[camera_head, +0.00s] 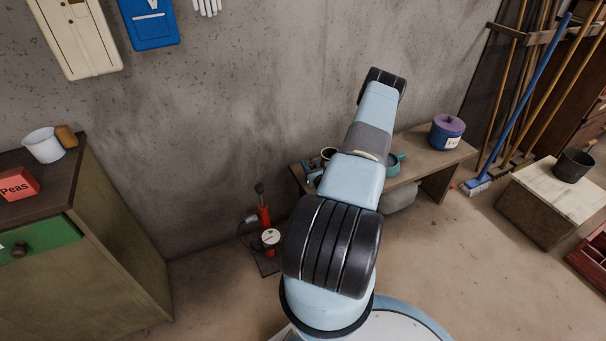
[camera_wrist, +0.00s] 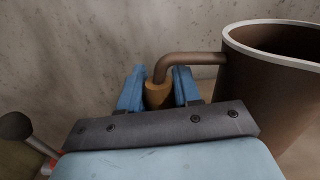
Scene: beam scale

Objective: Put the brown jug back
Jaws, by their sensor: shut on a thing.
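The brown jug (camera_wrist: 255,95) has a pale rim and fills the right side of the wrist view, upright, its right part cut off. Its bent handle ends in a tan grip (camera_wrist: 159,95). My gripper (camera_wrist: 159,88) is shut on that grip, one blue finger on each side. The jug's base is hidden, so I cannot tell whether it touches anything. In the head view my arm covers much of the area. A small dark opening with a pale rim beside the arm, over the bench's left end, appears to be the jug.
A low bench (camera_head: 435,155) by the wall bears a lidded purple-and-blue pot (camera_head: 446,134) and a teal vessel (camera_head: 396,163). A red pump (camera_head: 265,218) stands left of it. A cabinet (camera_head: 115,240) is at left; a dark pot (camera_head: 573,165) is at right.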

